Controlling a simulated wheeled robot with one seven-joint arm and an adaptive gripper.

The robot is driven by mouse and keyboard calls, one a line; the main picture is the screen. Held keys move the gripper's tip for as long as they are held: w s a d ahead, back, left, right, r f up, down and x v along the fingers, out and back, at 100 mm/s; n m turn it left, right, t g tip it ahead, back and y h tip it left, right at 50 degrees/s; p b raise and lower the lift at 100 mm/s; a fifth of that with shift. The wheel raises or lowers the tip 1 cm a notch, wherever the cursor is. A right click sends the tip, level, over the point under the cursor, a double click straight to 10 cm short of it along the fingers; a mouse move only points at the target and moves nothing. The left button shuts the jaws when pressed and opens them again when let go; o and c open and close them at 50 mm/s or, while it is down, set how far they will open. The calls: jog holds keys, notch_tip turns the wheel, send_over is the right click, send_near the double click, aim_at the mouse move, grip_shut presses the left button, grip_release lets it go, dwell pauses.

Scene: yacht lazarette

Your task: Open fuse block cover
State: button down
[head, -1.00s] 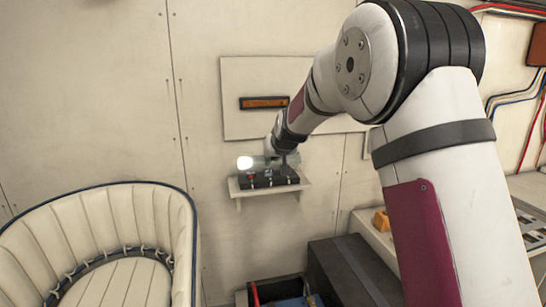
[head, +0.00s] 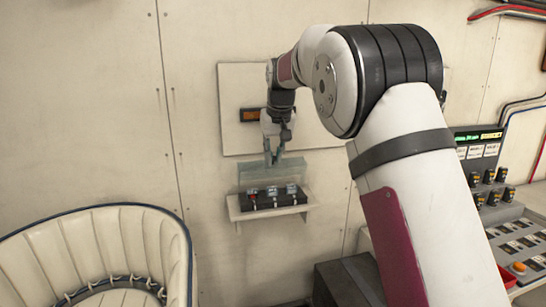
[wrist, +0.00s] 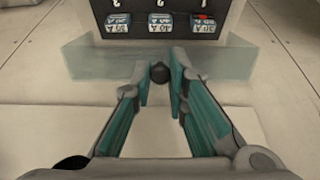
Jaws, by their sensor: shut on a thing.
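The fuse block (head: 273,198) is a dark block on a small wall shelf. Its clear, greenish cover (head: 252,176) stands raised behind the block, and the fuses are exposed. In the wrist view the cover (wrist: 100,62) spans beside the block (wrist: 160,31), whose labelled fuses show at the top. My gripper (head: 273,160) is above the block at the cover's upper edge. Its fingers are shut on the cover's small dark round knob (wrist: 160,72).
The shelf (head: 236,213) juts from a pale panelled wall. A backing board with an orange strip (head: 250,115) is behind my arm. A cream padded seat (head: 110,250) is at lower left. A switch console (head: 490,190) is at right.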

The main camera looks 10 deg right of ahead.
jog(key=shift+a, duration=0.1)
jog(key=c, duration=1.5)
grip_release()
jog(key=shift+w, duration=0.1)
jog(key=shift+c, duration=0.2)
jog(key=v, duration=1.2)
